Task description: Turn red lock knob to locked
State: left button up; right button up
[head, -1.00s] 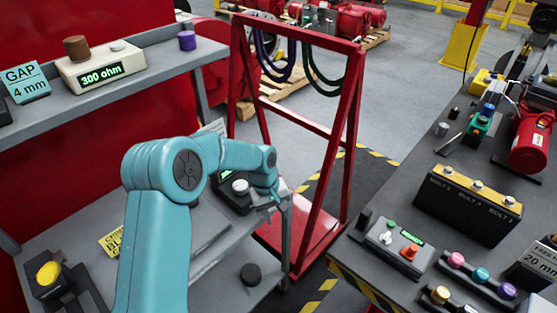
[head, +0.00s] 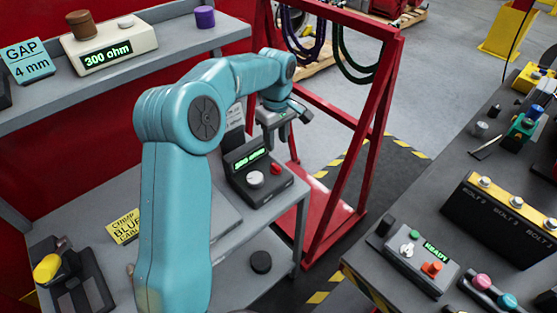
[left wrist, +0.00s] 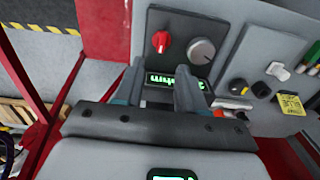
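The red knob (head: 276,168) sits on the right part of a dark control box (head: 246,190) with a white dial (head: 255,179) and a lit green display. In the left wrist view the red knob (left wrist: 161,41) shows a pale pointer mark beside the grey-white dial (left wrist: 202,51). Its lock state cannot be read. My left gripper (head: 287,125) is above and behind the box, apart from the knob. In the left wrist view its two fingers (left wrist: 158,72) are spread, with the display between them and no object held. My right gripper is not in view.
A red frame (head: 345,150) with hanging hoses stands close on the right. A shelf (head: 170,55) lies above left, and another workbench (head: 405,225) is at right.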

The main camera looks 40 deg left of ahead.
aim_at(275, 166)
pick_arm(q)
notch_tip(275, 166, down, 9)
jog(key=shift+f+p, duration=0.15)
jog(key=shift+p, duration=0.35)
jog(key=shift+s+f, duration=0.1)
jog(key=shift+f, duration=0.05)
jog(key=shift+s+a, duration=0.1)
jog(key=shift+s, duration=0.15)
jog(key=shift+w, duration=0.25)
jog(key=c, duration=0.4)
grip_shut()
jog(key=shift+s, duration=0.1)
